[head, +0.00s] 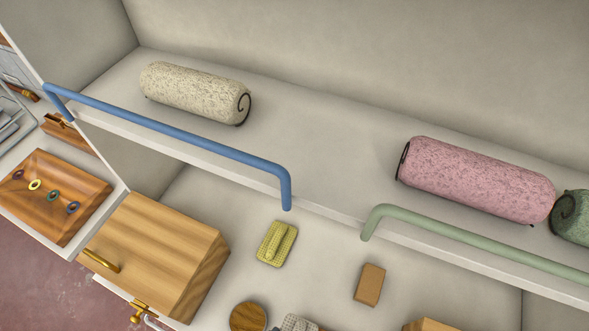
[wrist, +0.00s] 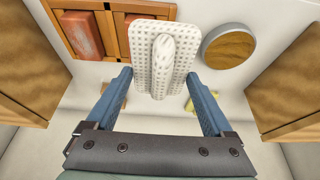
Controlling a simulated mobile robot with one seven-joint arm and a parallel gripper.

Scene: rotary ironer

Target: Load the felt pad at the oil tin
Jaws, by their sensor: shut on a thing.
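A white pad with grey dots and a raised grip (wrist: 163,55) is between the fingers of my gripper (wrist: 160,78) in the wrist view. The gripper is shut on this pad, one blue finger at each side. A grey-white checked piece, probably the same pad (head: 299,323), shows at the bottom edge of the head view. A round piece with a grey rim and brown grained face, possibly the oil tin (wrist: 229,46), lies right of the pad. It also shows in the head view (head: 248,317). My gripper is not clearly visible in the head view.
A wooden tray with reddish blocks (wrist: 108,42) lies left of the pad. A yellow dotted pad (head: 277,243) and a brown block (head: 369,285) lie on the pale surface. A wooden box (head: 150,250) stands left. Blue (head: 180,135) and green (head: 470,242) rails edge the shelf above.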

